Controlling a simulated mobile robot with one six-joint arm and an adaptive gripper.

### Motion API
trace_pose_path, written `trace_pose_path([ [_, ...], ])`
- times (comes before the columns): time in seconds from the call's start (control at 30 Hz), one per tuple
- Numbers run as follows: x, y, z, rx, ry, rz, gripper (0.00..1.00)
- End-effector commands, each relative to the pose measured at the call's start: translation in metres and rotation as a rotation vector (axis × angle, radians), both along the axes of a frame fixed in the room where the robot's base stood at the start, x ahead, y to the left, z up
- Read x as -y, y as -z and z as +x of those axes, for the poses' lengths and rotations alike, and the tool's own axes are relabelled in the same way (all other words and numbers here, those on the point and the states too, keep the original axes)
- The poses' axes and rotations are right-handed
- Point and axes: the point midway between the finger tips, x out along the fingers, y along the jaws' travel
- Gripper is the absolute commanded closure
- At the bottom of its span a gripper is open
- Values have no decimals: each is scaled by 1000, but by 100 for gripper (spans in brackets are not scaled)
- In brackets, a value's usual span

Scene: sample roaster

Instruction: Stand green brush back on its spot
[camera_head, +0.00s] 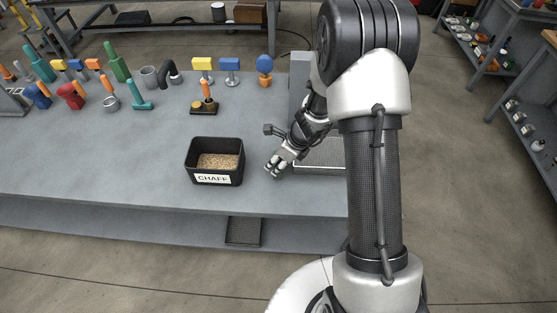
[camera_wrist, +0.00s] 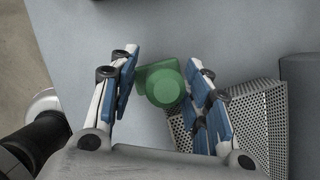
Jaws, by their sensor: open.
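A green thing, seemingly the green brush (camera_wrist: 165,84), shows end-on in the wrist view as a round green end with a blocky part behind it. My gripper (camera_wrist: 162,62) is open, with its blue-padded fingers on either side of the green thing. The right finger is very close to it; I cannot tell whether they touch. In the head view my gripper (camera_head: 275,166) is low over the bench, right of the chaff bin, and I cannot make out the green thing there. Another green upright tool (camera_head: 117,62) stands in the back row at left.
The black chaff bin (camera_head: 214,178) stands left of my gripper. A perforated tray (camera_head: 322,155) lies right of it and also shows in the wrist view (camera_wrist: 258,125). Several coloured tools crowd the bench's (camera_head: 90,155) back left. The bench's front left is clear.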

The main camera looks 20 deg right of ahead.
Motion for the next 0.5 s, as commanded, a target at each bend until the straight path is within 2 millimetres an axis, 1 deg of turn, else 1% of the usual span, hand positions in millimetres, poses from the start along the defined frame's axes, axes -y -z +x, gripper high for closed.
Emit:
trace_pose_path([
  [0.17, 0, -2, 0, 0, 0, 0, 56],
  [0.27, 1, -10, -1, 1, 0, 0, 56],
  [0.37, 6, -27, -5, 2, 2, 0, 56],
  [0.5, 15, -58, -14, 3, 3, 0, 56],
])
